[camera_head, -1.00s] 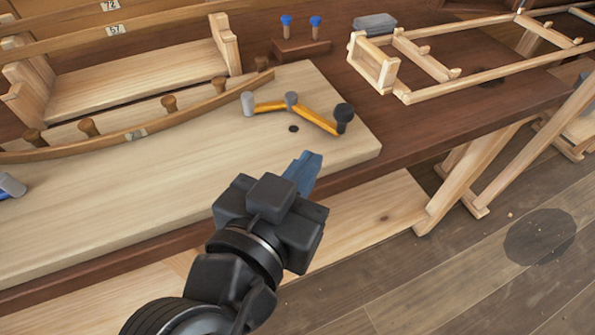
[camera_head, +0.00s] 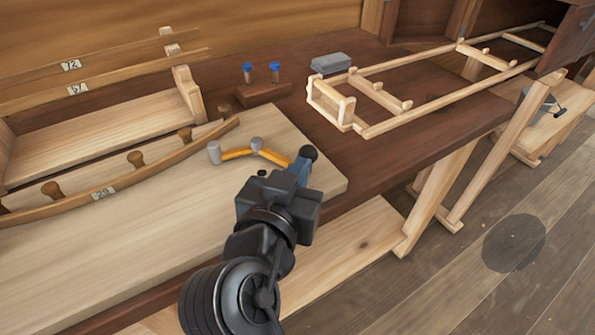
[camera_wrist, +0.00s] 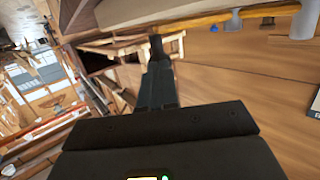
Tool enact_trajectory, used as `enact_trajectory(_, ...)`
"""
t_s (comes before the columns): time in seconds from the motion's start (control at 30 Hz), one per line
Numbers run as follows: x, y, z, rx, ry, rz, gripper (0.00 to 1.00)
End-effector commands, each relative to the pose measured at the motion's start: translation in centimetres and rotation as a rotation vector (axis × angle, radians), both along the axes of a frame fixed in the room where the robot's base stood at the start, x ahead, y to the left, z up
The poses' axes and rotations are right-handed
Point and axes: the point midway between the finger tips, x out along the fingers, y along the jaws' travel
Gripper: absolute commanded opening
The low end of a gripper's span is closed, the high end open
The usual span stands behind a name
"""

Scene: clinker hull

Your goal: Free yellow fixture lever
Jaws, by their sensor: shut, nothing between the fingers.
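The yellow fixture lever (camera_head: 238,154) lies along the pale board, with a grey post (camera_head: 214,152) at its left end, a grey pivot (camera_head: 257,144) at its bend and a black knob (camera_head: 309,152) at its right end. My gripper (camera_head: 301,167) is shut, its blue fingertips right beside the knob in the head view and covering part of the lever's right arm. In the wrist view the shut fingers (camera_wrist: 159,82) point at the black knob (camera_wrist: 157,47), with the yellow lever (camera_wrist: 198,19) running off to the right. I cannot tell whether they touch the knob.
A curved strake (camera_head: 125,172) on wooden pegs lies left of the lever. Behind it stand a block with two blue-topped pegs (camera_head: 262,92), a grey block (camera_head: 331,63) and a wooden frame (camera_head: 400,95). The board's front left is clear.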

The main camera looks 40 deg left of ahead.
Motion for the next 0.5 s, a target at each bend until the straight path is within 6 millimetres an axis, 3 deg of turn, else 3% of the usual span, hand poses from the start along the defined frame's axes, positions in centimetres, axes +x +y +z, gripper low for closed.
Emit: enact_trajectory(0.5, 3.5, -0.7, 0.0, 0.000, -0.001, 0.097, 0.00)
